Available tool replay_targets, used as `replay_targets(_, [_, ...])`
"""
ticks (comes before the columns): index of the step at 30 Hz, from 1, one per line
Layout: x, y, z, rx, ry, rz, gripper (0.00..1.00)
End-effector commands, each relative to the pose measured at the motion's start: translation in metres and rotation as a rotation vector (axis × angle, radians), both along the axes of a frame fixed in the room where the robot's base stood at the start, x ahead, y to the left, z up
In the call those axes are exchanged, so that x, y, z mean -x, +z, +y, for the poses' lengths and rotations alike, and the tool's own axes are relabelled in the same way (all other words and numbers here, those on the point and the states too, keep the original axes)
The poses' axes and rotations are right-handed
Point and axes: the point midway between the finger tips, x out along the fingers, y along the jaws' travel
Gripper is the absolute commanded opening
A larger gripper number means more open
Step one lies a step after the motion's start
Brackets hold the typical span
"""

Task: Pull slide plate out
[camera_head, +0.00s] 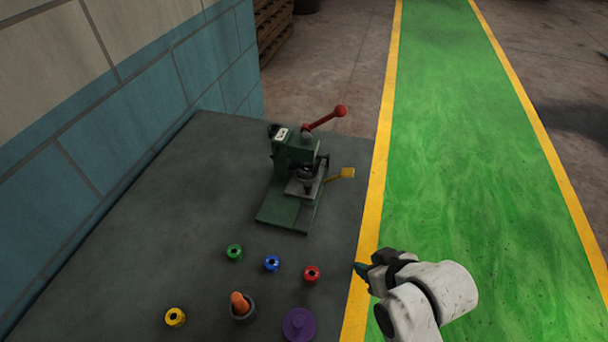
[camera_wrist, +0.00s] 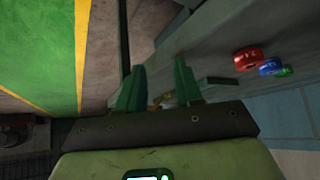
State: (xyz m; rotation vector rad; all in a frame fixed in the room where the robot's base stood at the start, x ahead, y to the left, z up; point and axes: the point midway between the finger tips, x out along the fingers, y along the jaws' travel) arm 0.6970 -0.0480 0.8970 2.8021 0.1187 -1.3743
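The green press (camera_head: 294,165) stands on the dark table, with a red-knobbed lever (camera_head: 325,118) at its top. A grey slide plate (camera_head: 303,187) sits in the press under its ram, and a yellow handle (camera_head: 342,174) sticks out on the right side. My gripper (camera_head: 362,269) is in front of and to the right of the press, near the table's right edge, apart from the handle. In the wrist view my gripper (camera_wrist: 159,78) shows two green fingers spread apart with nothing held. A small yellowish patch shows low between them, mostly hidden.
Green (camera_head: 234,252), blue (camera_head: 272,263), red (camera_head: 312,273) and yellow (camera_head: 175,317) ring pieces lie on the table (camera_head: 140,230). An orange peg (camera_head: 240,303) and a purple piece (camera_head: 299,324) stand at the front. A tiled wall (camera_head: 150,100) borders the left.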

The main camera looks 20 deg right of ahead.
Motion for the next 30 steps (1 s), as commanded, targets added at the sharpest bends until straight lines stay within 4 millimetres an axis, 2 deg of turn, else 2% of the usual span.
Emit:
replay_targets(8, [-0.046, 0.024, 0.012, -0.017, 0.035, -0.178, 0.35])
replay_targets(15, [-0.093, 0.054, 0.026, -0.035, 0.065, -0.389, 0.35])
replay_targets(19, [-0.112, 0.068, 0.03, -0.042, 0.072, -0.485, 0.35])
replay_targets(26, [-0.128, 0.069, 0.034, -0.045, 0.075, -0.519, 0.35])
replay_targets(30, [-0.148, 0.062, 0.037, -0.043, 0.075, -0.52, 0.35])
